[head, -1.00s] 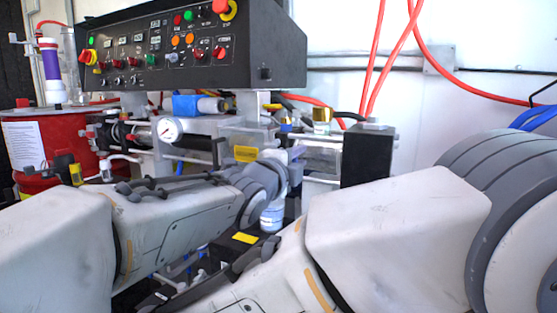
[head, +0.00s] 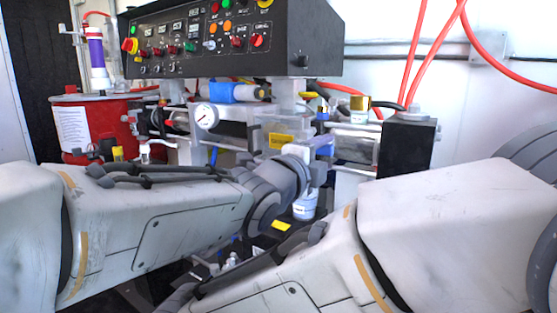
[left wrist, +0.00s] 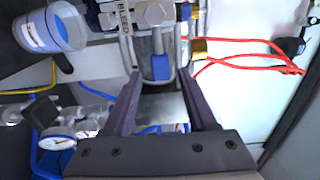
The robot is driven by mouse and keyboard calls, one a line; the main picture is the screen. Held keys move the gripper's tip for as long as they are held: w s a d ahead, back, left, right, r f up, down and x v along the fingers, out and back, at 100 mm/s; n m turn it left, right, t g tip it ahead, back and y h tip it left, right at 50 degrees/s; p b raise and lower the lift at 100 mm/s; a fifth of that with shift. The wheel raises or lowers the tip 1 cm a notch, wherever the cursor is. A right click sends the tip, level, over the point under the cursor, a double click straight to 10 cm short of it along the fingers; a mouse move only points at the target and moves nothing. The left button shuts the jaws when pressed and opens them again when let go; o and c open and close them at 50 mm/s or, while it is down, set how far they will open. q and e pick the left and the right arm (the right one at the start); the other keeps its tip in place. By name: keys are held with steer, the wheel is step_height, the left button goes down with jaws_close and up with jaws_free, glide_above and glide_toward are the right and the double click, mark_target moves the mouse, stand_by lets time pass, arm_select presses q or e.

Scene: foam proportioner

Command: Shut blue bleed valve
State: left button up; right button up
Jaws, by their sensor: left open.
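In the left wrist view, a blue handle (left wrist: 160,67), likely the bleed valve's, sits on a metal fitting close to a "BLEED" label (left wrist: 97,16). My left gripper (left wrist: 160,76) is open, its two dark fingers spread on either side of the handle. I cannot tell whether the fingers touch it. In the head view, my left gripper (head: 318,150) is at the piping under the control panel, mostly behind my own wrist. The valve handle is not clearly visible there. My right gripper is not in view.
The black control panel (head: 235,40) hangs above the piping. A black box (head: 406,145) stands to the right.

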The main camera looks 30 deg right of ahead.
arm_select(q)
steer(key=shift+v, duration=2.35)
steer(key=w+a+f+n+t+y, duration=0.2)
steer(key=w+a+f+n+y, duration=0.5)
steer(key=w+a+f, duration=0.45)
steer(key=w+a+f+n+y, duration=0.1)
steer(key=a+f+n+y, duration=0.1)
steer(key=a+f+n, duration=0.45)
steer(key=w+a+f+n+y, duration=0.2)
steer(key=a+f+n, duration=0.15)
steer(key=a, duration=0.65)
steer(key=s+a+f+n+g+y, duration=0.3)
steer(key=s+a+f+n, duration=0.4)
steer(key=a, duration=0.5)
steer(key=s+a+f+n+g+y, duration=0.2)
steer(key=s+a+f+n+g, duration=0.2)
steer(key=s+a+f+n, duration=0.5)
steer(key=s+d+r+m+g+p, duration=0.2)
steer(key=s+d+r+m+p, duration=0.6)
steer(key=s+d+r, duration=0.5)
step_height(320, 180, up, 39)
steer(key=a+p, duration=0.1)
steer(key=p, duration=3.5)
steer(key=shift+w+a+m+h, duration=0.2)
steer(key=shift+w+m+h, duration=0.1)
steer(key=shift+w+m, duration=0.15)
